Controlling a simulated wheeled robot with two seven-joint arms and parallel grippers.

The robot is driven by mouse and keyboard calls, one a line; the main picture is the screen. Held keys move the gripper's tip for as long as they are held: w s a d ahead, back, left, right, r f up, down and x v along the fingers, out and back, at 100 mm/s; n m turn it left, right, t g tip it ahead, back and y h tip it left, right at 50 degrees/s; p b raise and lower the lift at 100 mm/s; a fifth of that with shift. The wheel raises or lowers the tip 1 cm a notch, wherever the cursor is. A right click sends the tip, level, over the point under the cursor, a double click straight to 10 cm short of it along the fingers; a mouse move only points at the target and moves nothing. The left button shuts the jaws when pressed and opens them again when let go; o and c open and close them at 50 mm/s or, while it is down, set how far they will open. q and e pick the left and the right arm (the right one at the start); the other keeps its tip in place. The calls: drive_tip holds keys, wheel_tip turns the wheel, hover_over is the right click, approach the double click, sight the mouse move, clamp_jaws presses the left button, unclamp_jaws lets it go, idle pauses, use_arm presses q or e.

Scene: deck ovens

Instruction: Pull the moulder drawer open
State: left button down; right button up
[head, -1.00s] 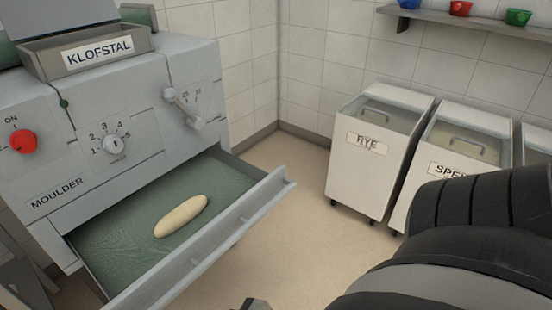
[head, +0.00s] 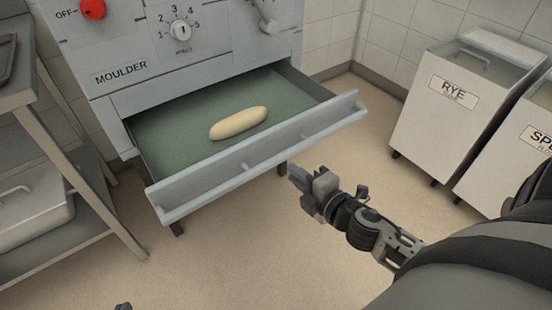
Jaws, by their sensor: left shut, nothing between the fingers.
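The moulder (head: 215,60) is a grey machine with its drawer (head: 262,160) pulled well out. The drawer has a green floor, and a pale dough roll (head: 239,123) lies on it. A long light-grey bar runs along the drawer front. My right gripper (head: 294,176) is in front of the drawer, low and to the right of its middle, apart from the bar; I cannot tell whether its fingers are open. Only a small tip of my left gripper (head: 122,307) shows at the bottom edge, shut and empty, away from the drawer.
A metal rack (head: 75,185) with a lidded pan (head: 30,208) stands at the left. White bins, one labelled RYE (head: 455,105), stand along the right wall. Bare floor (head: 240,250) lies in front of the drawer.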

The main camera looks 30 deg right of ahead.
sight(276, 159)
drive_tip(key=x, duration=0.8)
drive_tip(key=shift+w+f+b, duration=0.1)
drive_tip(key=shift+w+b, duration=0.1)
drive_tip(key=shift+b, duration=0.15)
clamp_jaws()
